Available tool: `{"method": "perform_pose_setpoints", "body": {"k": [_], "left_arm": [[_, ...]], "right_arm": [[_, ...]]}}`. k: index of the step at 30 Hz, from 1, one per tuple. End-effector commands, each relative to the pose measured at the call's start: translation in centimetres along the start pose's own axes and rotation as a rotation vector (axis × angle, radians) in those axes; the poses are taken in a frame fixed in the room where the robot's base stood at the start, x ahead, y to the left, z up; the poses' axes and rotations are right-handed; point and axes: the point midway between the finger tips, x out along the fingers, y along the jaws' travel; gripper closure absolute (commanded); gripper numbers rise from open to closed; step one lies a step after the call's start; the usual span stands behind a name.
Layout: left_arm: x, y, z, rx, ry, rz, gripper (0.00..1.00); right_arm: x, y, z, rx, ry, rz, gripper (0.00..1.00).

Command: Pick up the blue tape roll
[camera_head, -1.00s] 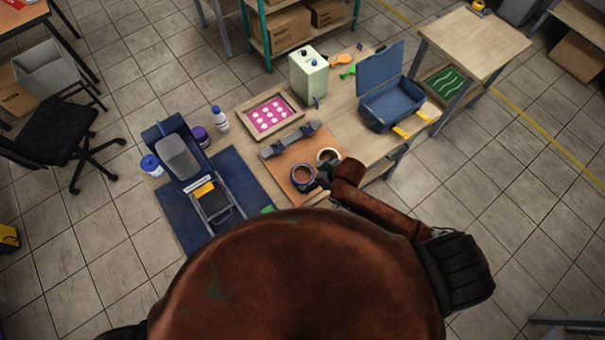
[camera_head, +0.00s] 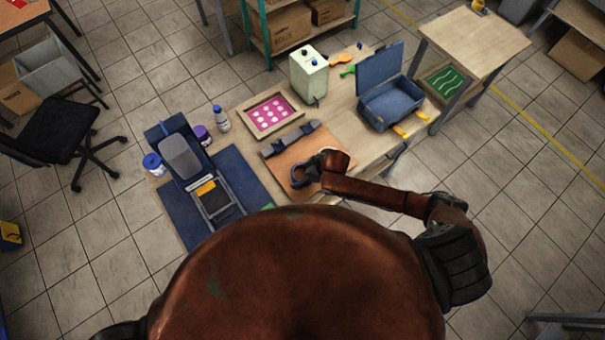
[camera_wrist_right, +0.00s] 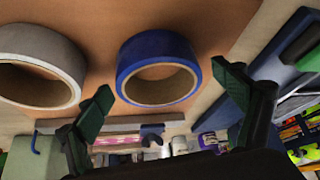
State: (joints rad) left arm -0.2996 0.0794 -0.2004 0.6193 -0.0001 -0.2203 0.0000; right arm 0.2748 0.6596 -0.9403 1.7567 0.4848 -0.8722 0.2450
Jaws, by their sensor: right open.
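The blue tape roll (camera_head: 296,181) lies on an orange-brown board (camera_head: 281,171) on the table, partly covered by my right gripper (camera_head: 314,168) in the head view. In the right wrist view the blue tape roll (camera_wrist_right: 129,60) is a ring with a tan inner core. My right gripper (camera_wrist_right: 163,82) is open, one finger on each side of the roll in that view. No contact with the roll is visible. My left gripper is not in view.
A white-grey tape roll (camera_wrist_right: 62,52) lies beside the blue one. A framed pink print (camera_head: 270,114), a pale green box (camera_head: 309,74), an open blue case (camera_head: 392,104) and a printing machine (camera_head: 181,157) stand around.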

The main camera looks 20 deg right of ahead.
Motion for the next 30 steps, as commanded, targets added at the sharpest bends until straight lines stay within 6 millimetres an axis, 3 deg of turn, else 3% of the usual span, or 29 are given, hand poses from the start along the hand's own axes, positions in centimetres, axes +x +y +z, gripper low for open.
{"method": "perform_pose_setpoints", "body": {"k": [8,27,30], "left_arm": [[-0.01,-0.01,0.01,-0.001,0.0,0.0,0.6],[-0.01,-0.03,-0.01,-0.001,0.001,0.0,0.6],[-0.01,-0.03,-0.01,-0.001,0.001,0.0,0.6]], "right_arm": [[0.26,0.02,-0.04,-0.001,0.001,0.001,0.12],[0.24,0.02,-0.02,0.0,0.0,0.001,0.56],[0.23,0.02,-0.05,0.0,0.001,0.001,0.58]]}}
